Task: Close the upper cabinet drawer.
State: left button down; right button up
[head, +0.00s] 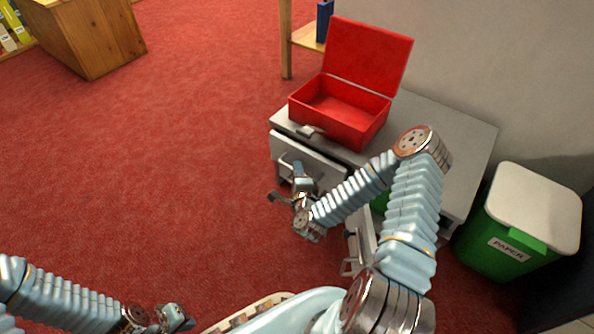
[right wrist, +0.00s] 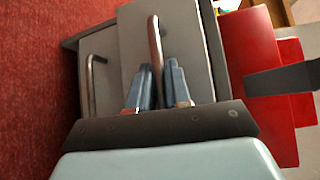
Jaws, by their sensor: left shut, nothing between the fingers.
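The grey cabinet (head: 455,125) stands right of centre in the head view. Its upper drawer (head: 325,168) has a pale front with a bar handle. In the right wrist view the upper drawer front (right wrist: 185,45) stands nearer than the lower one (right wrist: 105,50). My right gripper (head: 302,176) is at this front. Its fingers (right wrist: 158,85) lie close on either side of the upper drawer's handle (right wrist: 155,40) and appear shut on it; the palm hides the handle's near end. My left gripper (head: 180,318) is shut and empty at the bottom left, away from the cabinet.
An open red box (head: 350,125) stands on the cabinet top, above the drawer. Another pulled-out front (head: 360,235) with a handle shows lower down, partly behind my right arm. A green paper bin (head: 495,245) stands to the right. Red carpet to the left is clear.

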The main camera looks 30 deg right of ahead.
aim_at(305, 164)
grip_shut()
jog(key=shift+d, duration=0.1)
jog(key=shift+w+d, duration=0.25)
jog(key=shift+d, duration=0.35)
jog(key=shift+w+d, duration=0.3)
jog(key=shift+d, duration=0.35)
jog(key=shift+w+d, duration=0.25)
jog(key=shift+d, duration=0.35)
jog(key=shift+o, duration=2.2)
grip_release()
jog(key=shift+s+a, duration=0.1)
